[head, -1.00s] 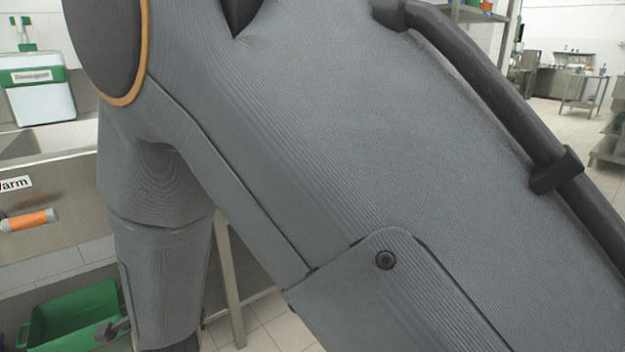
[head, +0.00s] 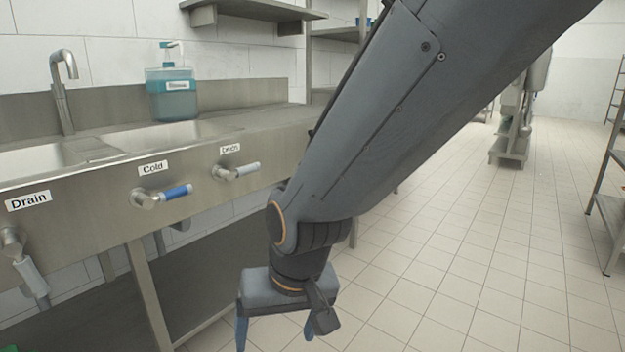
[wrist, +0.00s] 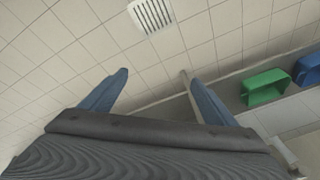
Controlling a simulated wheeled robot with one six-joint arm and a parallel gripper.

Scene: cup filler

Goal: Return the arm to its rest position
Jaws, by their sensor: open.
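My gripper (head: 275,335) hangs at the end of my arm in the lower middle of the head view, pointing down in front of the sink unit. Its two blue fingers are apart, with nothing visible between them. In the wrist view my gripper (wrist: 160,88) also shows open, its fingers spread over the tiled floor. The fingertips are partly cut off by the lower edge of the head view.
The steel sink unit (head: 95,215) stands left of my arm, with a blue cold lever (head: 175,192) and other levers on its front. A soap bottle (head: 172,92) stands on it. A green bin (wrist: 264,87) and a blue bin (wrist: 308,68) sit below.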

